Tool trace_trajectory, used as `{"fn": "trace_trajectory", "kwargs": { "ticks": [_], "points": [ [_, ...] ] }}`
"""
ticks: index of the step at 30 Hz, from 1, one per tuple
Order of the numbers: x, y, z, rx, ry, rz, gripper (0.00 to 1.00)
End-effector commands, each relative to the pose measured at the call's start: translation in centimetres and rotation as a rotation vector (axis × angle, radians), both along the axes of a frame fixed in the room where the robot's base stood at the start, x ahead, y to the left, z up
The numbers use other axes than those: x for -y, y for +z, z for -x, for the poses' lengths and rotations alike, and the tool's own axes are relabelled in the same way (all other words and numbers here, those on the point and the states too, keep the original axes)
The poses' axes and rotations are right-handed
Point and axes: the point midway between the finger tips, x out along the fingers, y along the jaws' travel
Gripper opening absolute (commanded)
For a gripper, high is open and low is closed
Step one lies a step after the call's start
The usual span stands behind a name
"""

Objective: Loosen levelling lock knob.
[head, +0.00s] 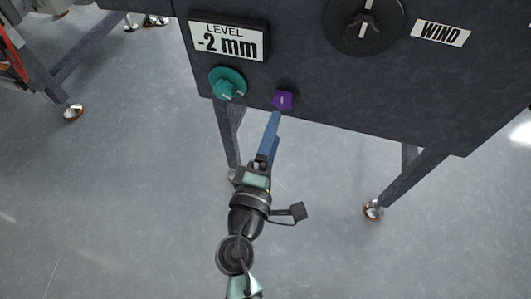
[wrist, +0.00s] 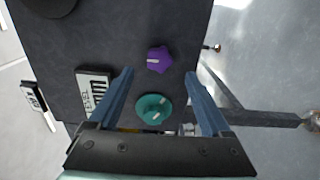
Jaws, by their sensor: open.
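A small purple lobed knob (head: 283,100) with a pale mark sits low on the dark panel, right of a larger round teal knob (head: 228,84). A plate above the teal knob reads "LEVEL -2 mm" (head: 226,40). My gripper (head: 277,116) has blue fingers and reaches up to just below the purple knob. In the wrist view my gripper (wrist: 159,72) is open and empty. The purple knob (wrist: 159,59) shows just beyond the gap between the fingertips, and the teal knob (wrist: 153,107) appears lower between the fingers. Contact with either knob cannot be told.
A large black dial (head: 363,24) with a white pointer sits at the panel's upper right, beside a "WIND" label (head: 440,33). The panel stands on dark legs with metal feet (head: 373,210). The grey floor (head: 330,250) is open below. Another frame (head: 75,60) stands at left.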

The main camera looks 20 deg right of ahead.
Motion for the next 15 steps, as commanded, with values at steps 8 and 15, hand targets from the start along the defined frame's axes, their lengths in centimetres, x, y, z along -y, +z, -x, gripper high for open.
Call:
{"fn": "trace_trajectory", "kwargs": {
  "ticks": [8,15],
  "points": [
    [-2.7,0.0,3.9,-0.003,0.003,0.001,0.82],
    [-3.3,0.0,4.9,0.0,0.0,0.0,0.82]
  ]
}}
